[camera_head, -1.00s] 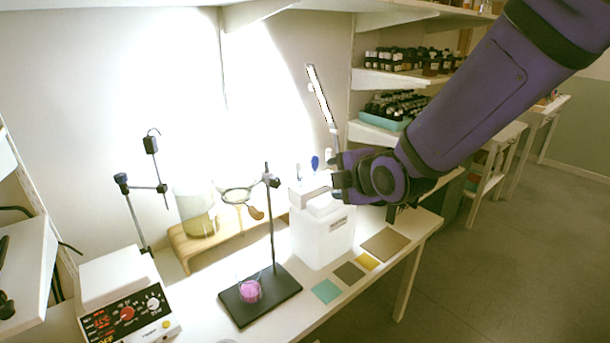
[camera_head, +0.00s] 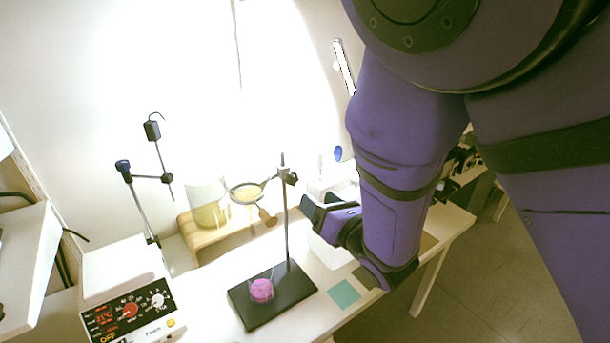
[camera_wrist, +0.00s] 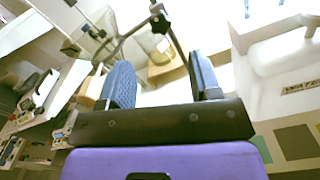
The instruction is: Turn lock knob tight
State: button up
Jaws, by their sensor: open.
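A ring stand has a dark base (camera_head: 272,297) and an upright rod (camera_head: 287,230). A small dark clamp with a knob (camera_head: 290,179) sits near the rod's top and holds a ring (camera_head: 248,190). The clamp also shows in the wrist view (camera_wrist: 158,18), beyond my fingertips and between them. My gripper (camera_wrist: 160,70) is open and empty. A second stand, at the left, has a dark blue knob (camera_head: 122,166) on top. Which knob is the lock knob cannot be told.
A glass of pink contents (camera_head: 262,290) stands on the stand's base. A beaker (camera_head: 208,207) is on a wooden stand behind. A hotplate with dials (camera_head: 125,300) is at the left. A white container (camera_head: 328,252) is partly hidden behind my gripper. A teal square (camera_head: 344,293) lies at the front.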

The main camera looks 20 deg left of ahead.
aim_at(294, 180)
jog(key=x, duration=1)
jog(key=shift+d, duration=0.1)
jog(key=c, duration=0.9)
